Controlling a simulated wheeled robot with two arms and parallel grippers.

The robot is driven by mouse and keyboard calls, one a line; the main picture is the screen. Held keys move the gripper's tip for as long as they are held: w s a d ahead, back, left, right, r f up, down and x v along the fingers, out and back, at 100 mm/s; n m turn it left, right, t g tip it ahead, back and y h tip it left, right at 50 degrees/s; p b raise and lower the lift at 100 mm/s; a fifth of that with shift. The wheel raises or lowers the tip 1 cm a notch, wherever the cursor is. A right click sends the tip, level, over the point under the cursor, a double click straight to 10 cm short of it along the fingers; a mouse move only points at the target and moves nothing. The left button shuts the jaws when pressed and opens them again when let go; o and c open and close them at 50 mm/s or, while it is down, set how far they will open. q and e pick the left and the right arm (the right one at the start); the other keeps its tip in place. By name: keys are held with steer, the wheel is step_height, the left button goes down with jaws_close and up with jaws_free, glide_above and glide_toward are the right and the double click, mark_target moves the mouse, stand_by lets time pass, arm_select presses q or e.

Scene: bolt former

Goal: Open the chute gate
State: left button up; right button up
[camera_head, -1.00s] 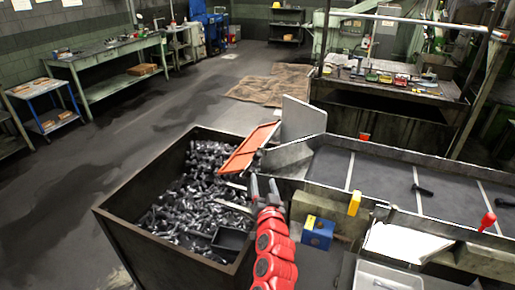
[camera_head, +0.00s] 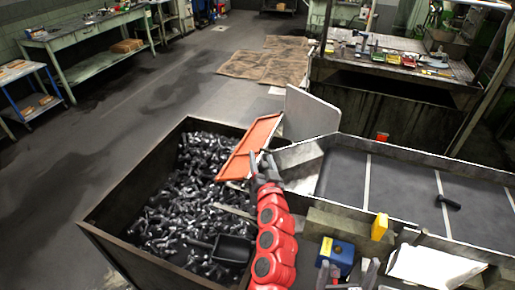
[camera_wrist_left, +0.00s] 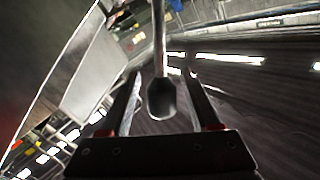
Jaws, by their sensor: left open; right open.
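The chute is an orange sloping tray (camera_head: 250,145) in the head view, reaching over the bolt bin. An upright grey plate (camera_head: 309,115) stands beside it at the end of the dark table; I cannot tell for sure that it is the gate. My left gripper (camera_head: 265,164) is open, close to the chute's lower right side. In the left wrist view, a thin rod with a dark rounded knob (camera_wrist_left: 162,98) shows between the open fingers (camera_wrist_left: 165,85); contact is not visible. My right gripper (camera_head: 347,272) is open and empty at the bottom edge.
A dark bin (camera_head: 130,198) full of bolts, with a black scoop (camera_head: 232,249), stands at the left.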

arm_select(q)
steer(key=shift+w+r, duration=0.1)
steer(key=shift+r, duration=0.05)
jaws_close()
stand_by(0.4)
stand_by(1.0)
